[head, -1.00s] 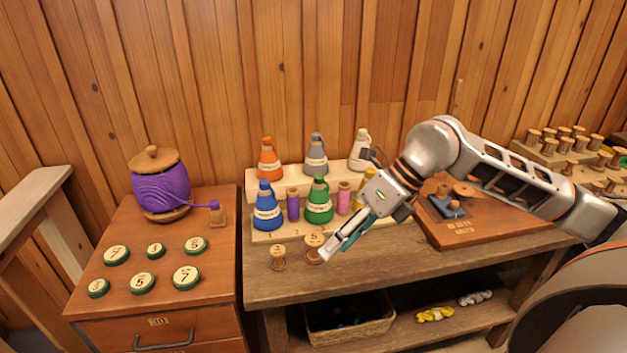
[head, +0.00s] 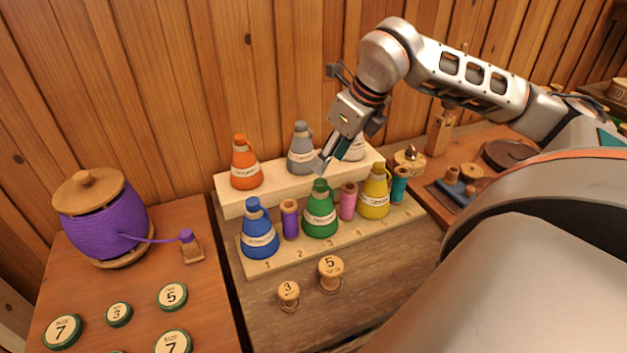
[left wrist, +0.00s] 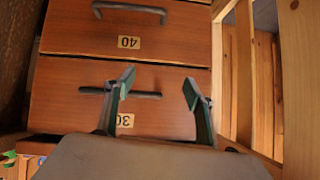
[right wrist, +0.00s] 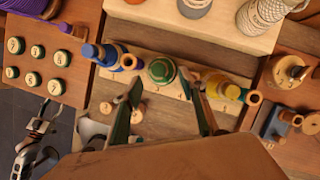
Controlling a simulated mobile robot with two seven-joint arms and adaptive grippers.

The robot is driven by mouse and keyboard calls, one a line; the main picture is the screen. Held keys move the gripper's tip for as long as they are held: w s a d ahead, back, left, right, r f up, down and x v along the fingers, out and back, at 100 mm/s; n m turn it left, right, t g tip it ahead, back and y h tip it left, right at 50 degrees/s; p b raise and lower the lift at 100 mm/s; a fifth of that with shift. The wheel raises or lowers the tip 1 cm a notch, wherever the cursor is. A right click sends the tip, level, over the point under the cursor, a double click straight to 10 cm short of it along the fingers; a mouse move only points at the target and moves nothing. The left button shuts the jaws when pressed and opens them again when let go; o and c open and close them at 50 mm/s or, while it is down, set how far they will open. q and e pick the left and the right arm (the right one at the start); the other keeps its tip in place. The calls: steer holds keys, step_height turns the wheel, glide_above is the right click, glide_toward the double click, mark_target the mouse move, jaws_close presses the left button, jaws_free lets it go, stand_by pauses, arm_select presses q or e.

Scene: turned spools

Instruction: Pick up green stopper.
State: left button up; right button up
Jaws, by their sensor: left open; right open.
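The green stopper (head: 319,186) sits in the neck of the green bottle (head: 320,216), which stands upright in the front row of the numbered rack. My right gripper (head: 321,168) is open, pointing down just above and close to the stopper. In the right wrist view the stopper (right wrist: 161,69) shows from above, roughly between and ahead of the open fingertips (right wrist: 164,84). I cannot tell any contact. My left gripper (left wrist: 157,82) is open and empty in the left wrist view, facing drawer fronts; it is outside the head view.
A purple spool (head: 290,219) and a pink spool (head: 348,201) flank the green bottle. The blue bottle (head: 259,232) and yellow bottle (head: 375,192) stand farther out. Orange (head: 245,166) and grey (head: 301,150) bottles stand on the raised step behind. Two numbered wooden spools (head: 330,271) stand in front.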

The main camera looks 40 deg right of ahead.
mark_target(321, 181)
steer(key=x, duration=0.6)
steer(key=shift+s+a+f, duration=0.25)
steer(key=shift+f, duration=0.15)
steer(key=c, duration=0.8)
